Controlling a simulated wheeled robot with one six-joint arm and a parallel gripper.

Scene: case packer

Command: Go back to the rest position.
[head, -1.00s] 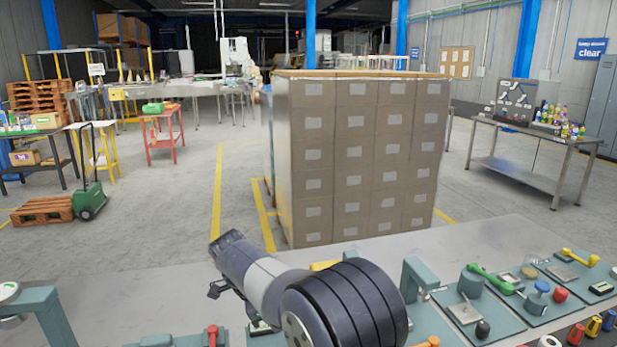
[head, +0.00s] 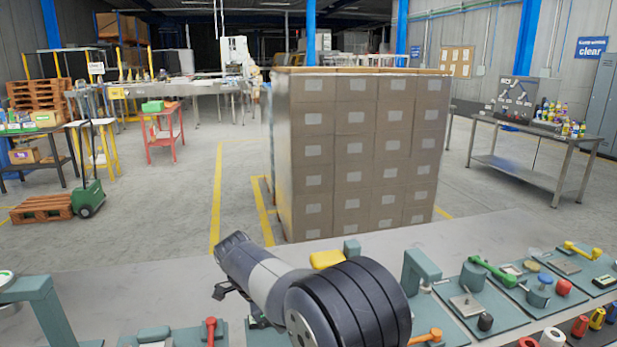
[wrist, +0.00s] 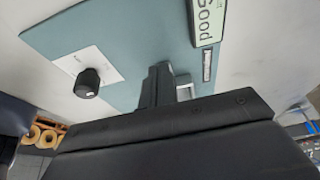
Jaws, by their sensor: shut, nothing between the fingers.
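My gripper (head: 226,290) shows in the head view as a small dark shape at the left of my arm, above the bench. In the wrist view my gripper (wrist: 160,76) has its dark fingers together, with nothing held. My arm hides part of the bench in the head view.
The grey bench (head: 130,285) carries several teal fixtures. A teal bracket (head: 421,268), a yellow part (head: 327,259) and a red knob (head: 211,326) are near my arm. A tall carton stack (head: 360,155) stands just beyond the bench. Open floor lies left of it.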

